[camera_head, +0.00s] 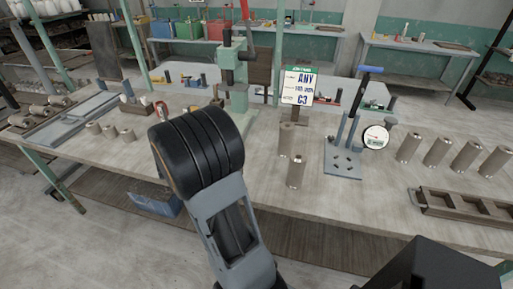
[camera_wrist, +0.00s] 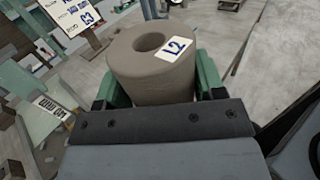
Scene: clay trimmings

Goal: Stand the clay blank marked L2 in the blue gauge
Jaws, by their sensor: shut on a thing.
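In the wrist view, the clay blank marked L2 (camera_wrist: 140,75) is a grey-brown cylinder with a round hole in its top and a white label. My gripper (camera_wrist: 160,82) is shut on it, with a green finger on each side. In the head view, my arm's dark upper part fills the middle, and I cannot make out the gripper or the held blank. The blue gauge (camera_head: 343,168) stands on the bench right of my arm. It has a blue-grey base with holes, a post with a blue handle, and a white dial on its right.
Two clay blanks (camera_head: 297,170) stand left of the gauge, close to it. Several more blanks (camera_head: 437,150) stand to its right, behind a compartmented wooden tray (camera_head: 462,205). A green press (camera_head: 236,90) and a card reading ANY and C3 (camera_head: 299,84) stand behind.

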